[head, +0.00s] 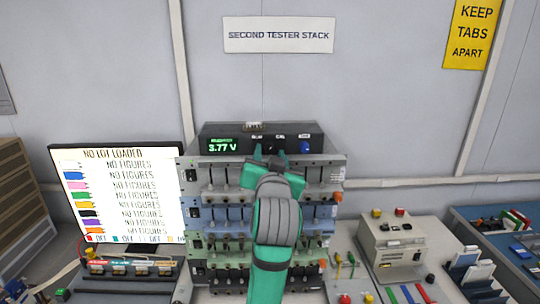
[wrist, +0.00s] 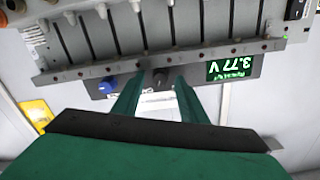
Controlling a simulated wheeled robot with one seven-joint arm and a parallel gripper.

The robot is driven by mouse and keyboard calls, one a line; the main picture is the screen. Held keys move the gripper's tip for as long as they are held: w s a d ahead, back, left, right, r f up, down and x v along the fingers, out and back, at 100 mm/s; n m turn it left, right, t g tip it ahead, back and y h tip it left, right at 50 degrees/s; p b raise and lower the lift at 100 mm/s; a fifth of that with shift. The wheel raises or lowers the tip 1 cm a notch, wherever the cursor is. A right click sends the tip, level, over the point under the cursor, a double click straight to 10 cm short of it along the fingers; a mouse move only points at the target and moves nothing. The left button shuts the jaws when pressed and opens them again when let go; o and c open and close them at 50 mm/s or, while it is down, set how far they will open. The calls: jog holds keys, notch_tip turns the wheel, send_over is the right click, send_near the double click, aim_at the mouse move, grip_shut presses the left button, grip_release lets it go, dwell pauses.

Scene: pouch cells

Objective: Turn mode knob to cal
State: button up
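The tester's black top unit (head: 318,138) has a green display (head: 222,146) reading 3.77 V and small labels along its face, too small to read surely. A blue knob (head: 305,147) sits at its right end; it also shows in the wrist view (wrist: 105,86). In the wrist view, which is upside down, a dark knob (wrist: 160,78) sits between my fingertips; I take it for the mode knob, and its pointer setting is unclear. My gripper (head: 269,153) is at the unit's front with its fingers (wrist: 160,85) apart, one each side of the dark knob, with no clear contact.
Below the unit are stacked channel rows (head: 192,214) with levers and orange knobs. A monitor (head: 120,190) reading "NO LOT LOADED" stands left. A beige box (head: 405,245) and a blue tray (head: 490,212) stand right. The wall behind is bare apart from signs.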

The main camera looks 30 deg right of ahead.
jog(key=v, duration=1)
jog(key=shift+s, duration=0.3)
jog(key=shift+a, duration=0.1)
